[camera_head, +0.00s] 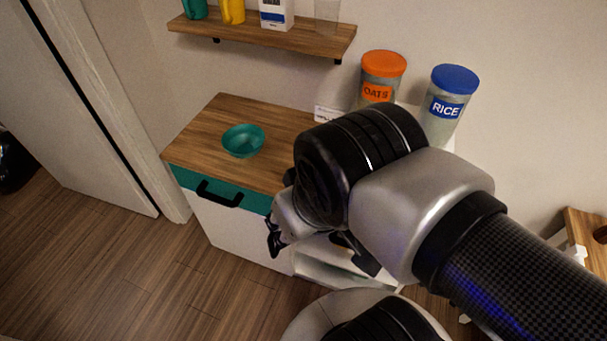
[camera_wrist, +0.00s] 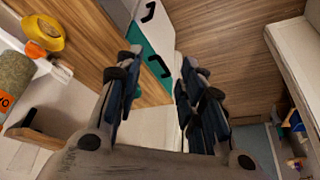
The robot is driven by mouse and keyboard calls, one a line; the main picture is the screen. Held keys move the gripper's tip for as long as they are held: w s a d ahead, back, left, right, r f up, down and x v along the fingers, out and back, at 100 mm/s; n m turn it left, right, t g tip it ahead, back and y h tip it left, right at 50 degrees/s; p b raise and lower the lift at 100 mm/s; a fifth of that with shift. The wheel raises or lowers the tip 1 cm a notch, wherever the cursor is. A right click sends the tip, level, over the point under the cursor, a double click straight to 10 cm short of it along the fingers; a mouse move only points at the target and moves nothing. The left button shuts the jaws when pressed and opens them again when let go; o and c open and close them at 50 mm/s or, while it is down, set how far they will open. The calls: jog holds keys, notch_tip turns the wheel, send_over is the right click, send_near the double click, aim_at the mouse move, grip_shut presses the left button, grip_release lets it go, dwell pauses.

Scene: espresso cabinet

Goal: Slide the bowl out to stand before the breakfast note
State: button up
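A teal bowl (camera_head: 243,140) stands upright on the left part of the wooden cabinet top in the head view. A small white card (camera_head: 326,113) with dark lettering stands at the back of the top, partly behind my arm; it may be the breakfast note, but I cannot read it. My gripper (camera_head: 318,250) is in front of the cabinet, right of and nearer than the bowl, apart from it. In the wrist view my gripper (camera_wrist: 160,88) has its fingers spread with nothing between them.
The teal drawer (camera_head: 180,178) has a black handle (camera_head: 220,194). An orange-lidded oats jar (camera_head: 380,76) and a blue-lidded rice jar (camera_head: 446,103) stand at the back right. A shelf (camera_head: 265,34) with cups and a carton hangs above. Bare wood surrounds the bowl.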

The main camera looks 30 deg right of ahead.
dwell(0.3)
jog(key=w+d+f+n+g+h+p, duration=0.1)
jog(key=w+d+f+n+g+h, duration=0.3)
jog(key=d, duration=0.4)
jog(key=w+d+f+n+g+h+p, duration=0.1)
jog(key=w+d+f+n+g+h, duration=0.15)
jog(key=w+d+f+h, duration=0.4)
jog(key=w+d+f+n+t+h, duration=0.1)
jog(key=w+d+f+n, duration=0.3)
jog(key=f, duration=0.2)
jog(key=w+d+f+n+t+h+p, duration=0.1)
jog(key=w+d+f+n+h, duration=0.1)
jog(key=w+d+f+n, duration=0.2)
notch_tip(320, 180, down, 3)
jog(key=shift+w+f, duration=0.1)
jog(key=shift+w, duration=0.45)
jog(key=shift+d, duration=0.15)
